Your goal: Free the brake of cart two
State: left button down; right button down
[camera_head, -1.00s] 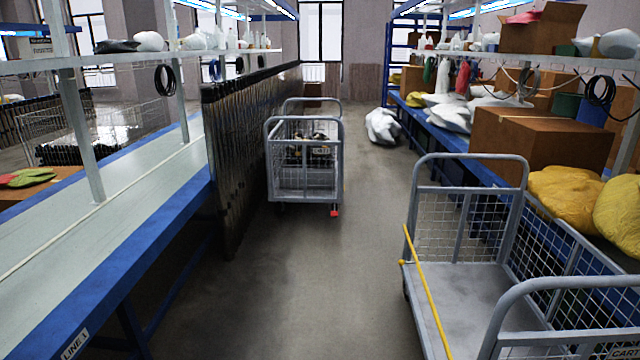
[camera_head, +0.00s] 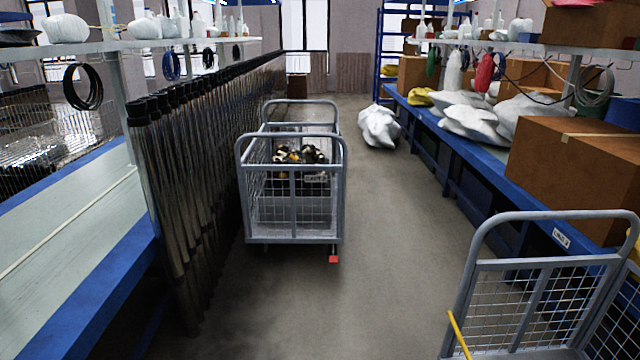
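A grey wire-mesh cart (camera_head: 292,236) stands ahead on the floor, left of the aisle's middle. It holds dark and orange parts (camera_head: 302,160). A red brake pedal (camera_head: 333,259) sticks out low at its near right corner. A second grey mesh cart (camera_head: 543,262) is at the lower right, partly cut off, with a yellow bar (camera_head: 458,335) at its left side. I cannot read a cart number on either one. Neither gripper is in view.
A row of dark metal tubes (camera_head: 190,190) stands close along the left of the far cart. A blue-edged bench (camera_head: 100,290) is at left. A blue workbench (camera_head: 450,150) with a cardboard box (camera_head: 575,175) runs along the right. White sacks (camera_head: 379,127) lie on the floor. The middle aisle is clear.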

aim_at(333, 259)
jog(key=i+l, duration=0.15)
jog(key=i, duration=0.35)
jog(key=i+l, duration=0.15)
jog(key=i, duration=0.3)
jog(key=i+l, duration=0.2)
jog(key=i, duration=0.3)
jog(key=i+j, duration=0.1)
jog(key=i, duration=0.95)
jog(key=l+z, duration=0.05)
